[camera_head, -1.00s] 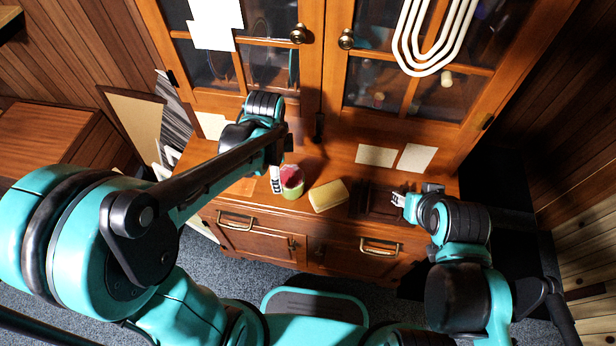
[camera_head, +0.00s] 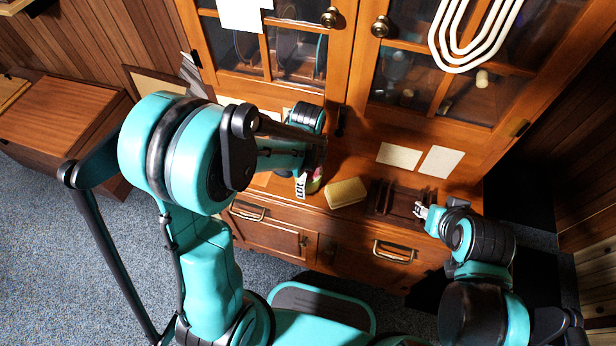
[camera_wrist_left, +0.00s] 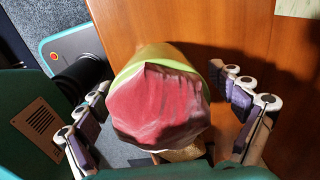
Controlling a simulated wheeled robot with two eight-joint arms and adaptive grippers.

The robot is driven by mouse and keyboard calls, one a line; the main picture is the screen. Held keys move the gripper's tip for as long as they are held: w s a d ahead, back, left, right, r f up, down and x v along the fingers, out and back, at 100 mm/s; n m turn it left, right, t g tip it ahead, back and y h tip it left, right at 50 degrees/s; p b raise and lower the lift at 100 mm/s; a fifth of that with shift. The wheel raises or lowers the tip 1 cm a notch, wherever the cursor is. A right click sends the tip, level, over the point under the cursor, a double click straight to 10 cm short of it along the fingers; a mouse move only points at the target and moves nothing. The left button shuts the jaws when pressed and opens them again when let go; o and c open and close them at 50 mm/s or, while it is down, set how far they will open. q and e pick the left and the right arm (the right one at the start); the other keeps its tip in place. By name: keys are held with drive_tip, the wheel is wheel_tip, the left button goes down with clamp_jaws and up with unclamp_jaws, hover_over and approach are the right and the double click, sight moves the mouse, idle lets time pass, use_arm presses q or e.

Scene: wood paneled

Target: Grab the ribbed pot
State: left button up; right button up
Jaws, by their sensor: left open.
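The pot (camera_wrist_left: 155,58) is light green with a dark red, creased top, and fills the middle of the left wrist view. In the head view only a small part of the pot (camera_head: 315,184) shows on the cabinet counter beside my left gripper (camera_head: 302,185). In the left wrist view, the fingers of my left gripper (camera_wrist_left: 165,95) are open on either side of the pot, with visible gaps. Ribs on its wall cannot be made out. My right gripper (camera_head: 421,211) is over the right part of the counter; its opening is too small to judge.
A yellow block (camera_head: 346,193) lies on the counter just right of the pot. A dark wooden rack (camera_head: 395,200) stands between the block and my right gripper. The cabinet's glass doors (camera_head: 300,55) rise behind. Paper sheets (camera_head: 400,156) lie at the back.

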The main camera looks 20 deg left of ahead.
use_arm(q)
drive_tip(key=c, duration=1.6)
drive_tip(key=shift+r, duration=0.1)
